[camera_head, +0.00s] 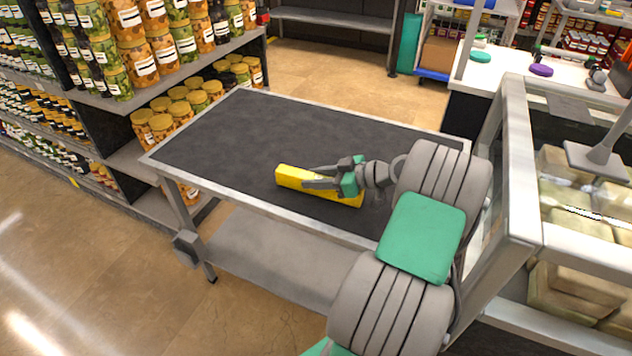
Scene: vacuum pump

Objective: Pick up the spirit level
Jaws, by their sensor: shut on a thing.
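The spirit level is a long yellow bar (290,174) at the front middle of the dark-topped table (240,130). It lies roughly level, running from upper left to lower right. My gripper (312,177) reaches in from the right and is shut on the yellow bar near its middle. The gripper's fingers hide part of the bar's top and upper side. I cannot tell whether the bar touches the table top or is slightly above it.
The rest of the table top is clear. Shelves of jars (150,50) stand at the left and behind. A glass display case (560,190) stands close on the right, beside my arm. A white counter (505,65) with small items is at the back right.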

